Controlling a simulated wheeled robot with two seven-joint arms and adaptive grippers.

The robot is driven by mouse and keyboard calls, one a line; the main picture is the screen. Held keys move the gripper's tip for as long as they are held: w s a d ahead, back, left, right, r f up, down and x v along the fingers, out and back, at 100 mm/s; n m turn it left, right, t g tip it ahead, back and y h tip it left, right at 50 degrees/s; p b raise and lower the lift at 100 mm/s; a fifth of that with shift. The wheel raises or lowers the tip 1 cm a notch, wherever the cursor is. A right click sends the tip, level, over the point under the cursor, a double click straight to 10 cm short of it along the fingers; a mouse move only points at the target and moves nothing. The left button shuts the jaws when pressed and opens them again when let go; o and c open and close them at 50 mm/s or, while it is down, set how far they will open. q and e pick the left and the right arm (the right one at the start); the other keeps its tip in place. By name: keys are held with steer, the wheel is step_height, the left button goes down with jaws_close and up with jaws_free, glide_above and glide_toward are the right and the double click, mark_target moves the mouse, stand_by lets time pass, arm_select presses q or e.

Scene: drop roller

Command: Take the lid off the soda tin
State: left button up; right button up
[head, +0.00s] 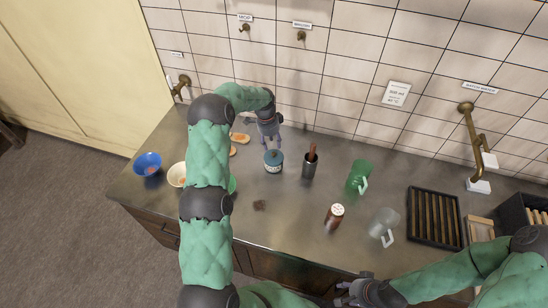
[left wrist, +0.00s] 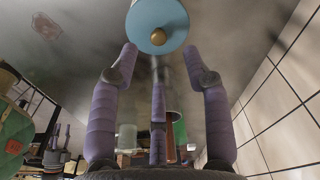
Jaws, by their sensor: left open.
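The soda tin (head: 273,166) is a small pale tin with a label, standing upright on the counter near its middle. Its blue lid (head: 273,155) sits on top. In the left wrist view the lid (left wrist: 150,22) shows as a blue disc with a brass knob (left wrist: 157,37). My left gripper (head: 270,142) is just behind and above the tin in the head view. Its purple fingers (left wrist: 160,58) are spread and empty, with the lid beyond their tips. My right gripper (head: 350,290) is at the bottom edge, far from the tin; its fingers are unclear.
A dark pot with a wooden handle (head: 310,168) stands right of the tin. Further right are a green mug (head: 357,177), a brown shaker (head: 334,217), a clear jug (head: 382,222) and a dark rack (head: 433,218). A blue bowl (head: 146,160) is far left. Tiled wall stands behind.

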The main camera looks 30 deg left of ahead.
mark_target(274, 153)
arm_select(q)
steer(key=shift+w+d+f+p, duration=0.15)
steer(key=shift+f+p, duration=0.1)
steer(key=shift+f, duration=1.45)
steer(key=shift+d+f+p, duration=0.15)
steer(key=shift+f+p, duration=0.05)
steer(key=shift+f, duration=1.45)
jaws_close()
